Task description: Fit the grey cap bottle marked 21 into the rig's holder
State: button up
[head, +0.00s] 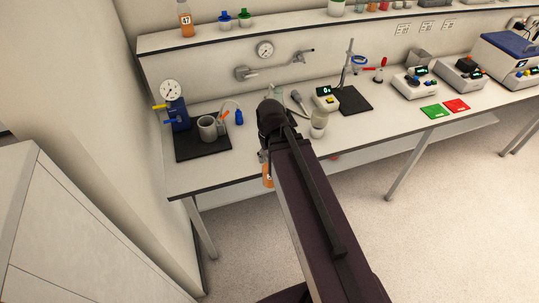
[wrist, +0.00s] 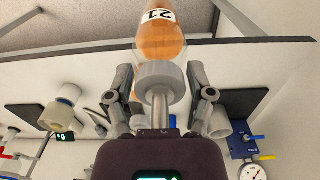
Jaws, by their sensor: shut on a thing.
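The bottle marked 21 (wrist: 160,36) holds orange juice and has a grey cap (wrist: 160,77). My gripper (wrist: 160,88) is shut on it at the cap end, one finger on each side. In the head view part of the orange bottle (head: 268,181) shows below my gripper (head: 266,158), by the bench's front edge; my arm hides the rest. The rig (head: 180,115) is blue with a gauge, on a black base left of my gripper. Its grey cup-like holder (head: 208,122) looks empty. The rig's blue body (wrist: 242,147) shows at lower right in the wrist view.
A small blue bottle (head: 239,117) stands right of the holder. A pale capped jar (head: 319,122) stands on the bench right of my gripper. A shelf (head: 300,28) runs above, with an orange bottle marked 47 (head: 186,20). A wall tap (head: 245,73) juts out behind.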

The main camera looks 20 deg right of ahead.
jog(key=shift+f, duration=0.1)
dwell(0.3)
notch_tip(320, 180, down, 6)
jog(key=b, duration=0.6)
jog(key=shift+f, duration=0.15)
dwell(0.3)
